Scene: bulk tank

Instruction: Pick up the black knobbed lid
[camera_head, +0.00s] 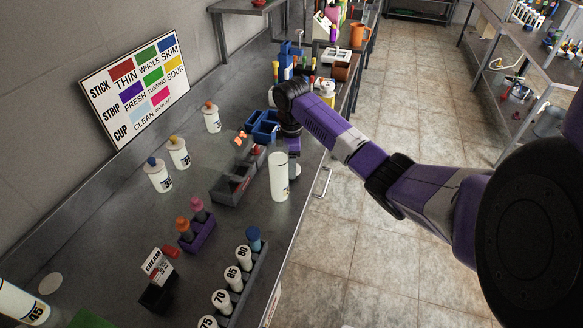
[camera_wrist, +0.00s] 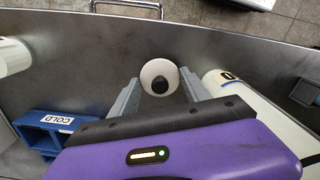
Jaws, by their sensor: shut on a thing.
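The black knobbed lid is a round white disc (camera_wrist: 148,71) with a black knob (camera_wrist: 160,85) at its middle. In the wrist view it sits between the two grey fingers of my gripper (camera_wrist: 160,88), which is shut on it. I cannot tell whether the lid rests on the counter or hangs just above it. In the head view my gripper (camera_head: 294,165) points down at the counter's front edge, just right of a tall white cylinder (camera_head: 279,178), and the lid is mostly hidden there.
A white cylinder (camera_wrist: 230,85) stands close to the right finger in the wrist view. A blue holder marked COLD (camera_wrist: 40,130) is at lower left. Grey bins (camera_head: 230,185), a purple holder (camera_head: 198,235) and a rack of numbered bottles (camera_head: 240,285) crowd the counter.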

